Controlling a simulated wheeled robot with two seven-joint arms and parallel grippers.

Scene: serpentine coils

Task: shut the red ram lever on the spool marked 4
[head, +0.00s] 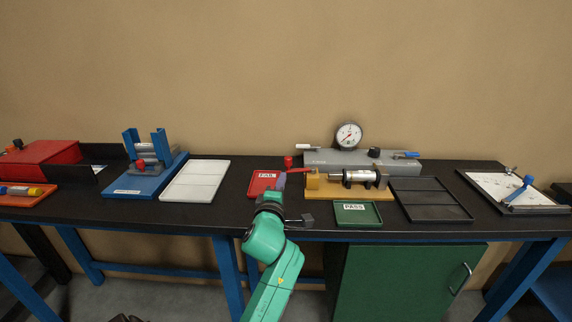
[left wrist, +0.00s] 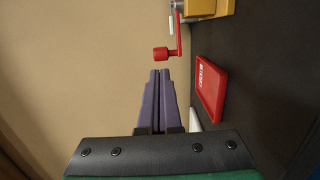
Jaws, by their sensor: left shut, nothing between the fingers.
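The red ram lever (head: 297,170) is joined to a yellow block (head: 312,181) at the left end of a silver spool (head: 358,178) on a wooden base. Its red knob (head: 288,161) points up in the head view. I cannot read a 4 on the spool. My left gripper (head: 281,182) has purple fingers, shut and empty, just left of the lever. In the left wrist view, the shut fingertips (left wrist: 159,72) are just short of the red knob (left wrist: 160,54), with a small gap. The lever arm (left wrist: 178,36) runs from it to the block. My right gripper is not in view.
The red FAIL tray (head: 262,183) is beside my left gripper. The green PASS tray (head: 357,214) is in front of the spool. Behind stands a grey bench unit (head: 335,159) with a gauge (head: 348,135). A blue stand (head: 150,182) and white tray (head: 196,181) are left.

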